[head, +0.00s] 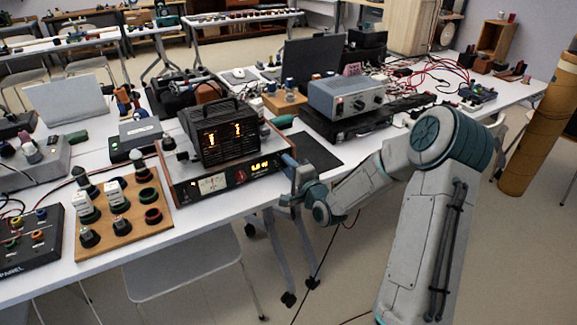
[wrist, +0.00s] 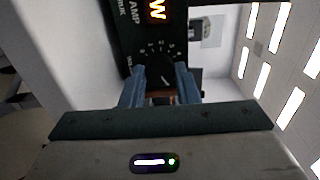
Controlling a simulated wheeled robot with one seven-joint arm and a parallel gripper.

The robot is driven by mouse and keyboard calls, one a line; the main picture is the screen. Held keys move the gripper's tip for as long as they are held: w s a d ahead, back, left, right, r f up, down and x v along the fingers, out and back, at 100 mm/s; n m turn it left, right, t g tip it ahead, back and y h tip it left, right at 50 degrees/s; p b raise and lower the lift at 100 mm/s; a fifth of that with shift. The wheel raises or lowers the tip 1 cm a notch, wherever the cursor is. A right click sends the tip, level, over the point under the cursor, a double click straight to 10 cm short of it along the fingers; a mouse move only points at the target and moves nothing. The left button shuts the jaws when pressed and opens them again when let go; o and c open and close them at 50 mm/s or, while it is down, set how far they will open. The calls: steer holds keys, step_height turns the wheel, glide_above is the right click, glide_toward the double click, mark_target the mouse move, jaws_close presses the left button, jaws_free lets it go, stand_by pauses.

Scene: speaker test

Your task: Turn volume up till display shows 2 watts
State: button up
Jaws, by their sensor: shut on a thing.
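The amplifier (head: 184,195) is a wide wood-sided unit at the table's front edge, with a needle meter (head: 212,183) and a lit orange display (head: 262,167). The display seems to read about 1 W, but the digits are too small to be sure. In the wrist view only its glowing W (wrist: 157,9) shows. My gripper (head: 289,166) is at the right end of the amplifier's front. In the wrist view its blue fingers (wrist: 160,84) are shut on the dark volume knob (wrist: 158,70), with a numbered scale around it. The head view hides the knob behind my gripper.
A black box with glowing tubes (head: 222,137) stands on the amplifier. A wooden board with knobs and sockets (head: 125,228) lies to its left. A grey instrument (head: 345,97) and a dark mat (head: 312,152) are to the right. A chair (head: 190,265) stands below the table.

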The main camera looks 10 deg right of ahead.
steer(key=o, duration=1)
steer(key=v, duration=1.4)
steer(key=shift+p, duration=0.35)
